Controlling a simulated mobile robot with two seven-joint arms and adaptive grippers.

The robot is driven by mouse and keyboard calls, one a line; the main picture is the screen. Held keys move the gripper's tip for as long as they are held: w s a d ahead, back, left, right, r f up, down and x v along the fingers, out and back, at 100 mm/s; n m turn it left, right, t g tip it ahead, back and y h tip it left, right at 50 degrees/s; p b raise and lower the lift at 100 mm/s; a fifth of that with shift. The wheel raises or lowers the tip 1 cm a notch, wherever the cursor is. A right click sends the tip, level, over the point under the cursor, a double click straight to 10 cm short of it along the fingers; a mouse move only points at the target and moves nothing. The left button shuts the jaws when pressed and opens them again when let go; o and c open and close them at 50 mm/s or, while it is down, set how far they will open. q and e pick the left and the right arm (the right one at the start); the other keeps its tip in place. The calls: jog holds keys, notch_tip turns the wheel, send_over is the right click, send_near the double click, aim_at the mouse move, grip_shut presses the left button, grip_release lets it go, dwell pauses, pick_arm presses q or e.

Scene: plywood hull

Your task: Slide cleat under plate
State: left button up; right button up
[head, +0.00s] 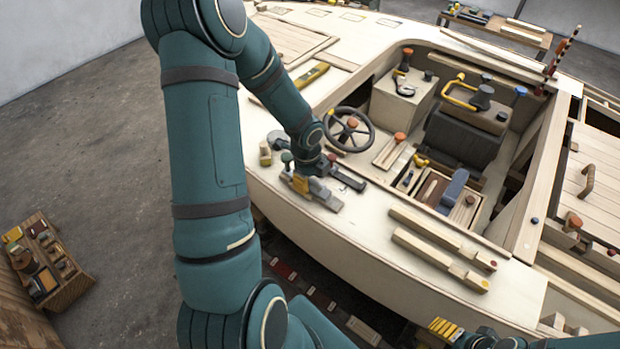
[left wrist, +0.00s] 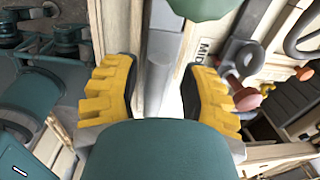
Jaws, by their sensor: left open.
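My left gripper (head: 308,188) is low over the pale side deck of the hull. In the left wrist view its yellow fingers (left wrist: 160,92) stand apart. I see no finger closed on the bar. I cannot tell which is cleat and which is plate. My right gripper (head: 445,328) shows only partly at the bottom edge.
A steering wheel (head: 349,130) stands close behind the left gripper. Two wooden strips (head: 440,257) lie on the deck to the right. The cockpit opening holds a dark seat (head: 462,138).

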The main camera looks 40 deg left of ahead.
pick_arm(q)
notch_tip(320, 180, up, 12)
jog(key=s, duration=0.1)
dwell(0.5)
jog(key=shift+s, duration=0.1)
